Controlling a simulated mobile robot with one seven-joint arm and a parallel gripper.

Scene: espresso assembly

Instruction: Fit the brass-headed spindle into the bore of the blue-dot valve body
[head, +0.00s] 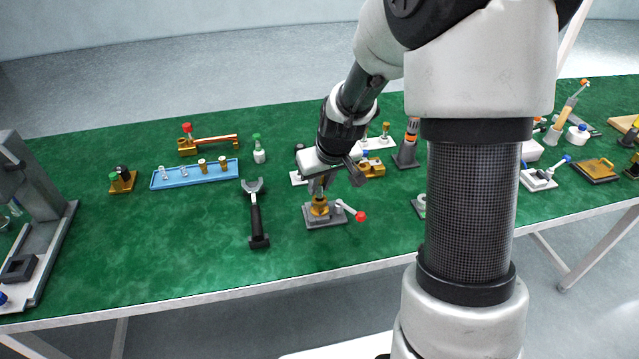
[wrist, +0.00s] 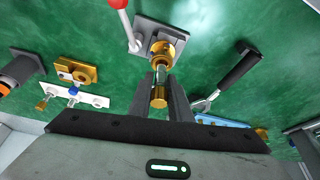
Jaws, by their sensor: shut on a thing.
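My gripper (wrist: 160,108) is shut on the brass-headed spindle (wrist: 159,98), holding it by its brass head. Its steel shaft points to the brass valve body (wrist: 163,50) in the grey clamp fixture (wrist: 150,33) with a red-knobbed lever. In the head view my gripper (head: 319,186) is directly above this valve body (head: 319,207) and fixture (head: 325,218). The shaft's tip is at or close to the bore; I cannot tell how deep it is. No blue dot shows on the clamped body. Another brass block (head: 373,168) stands behind, with a blue spot near it.
A black-handled fork tool (head: 256,215) lies left of the fixture. A blue tray (head: 160,184) with several small parts is farther left. A white rack (head: 376,145) and a dark stand with an orange band (head: 408,150) are behind right. Green table is clear in front.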

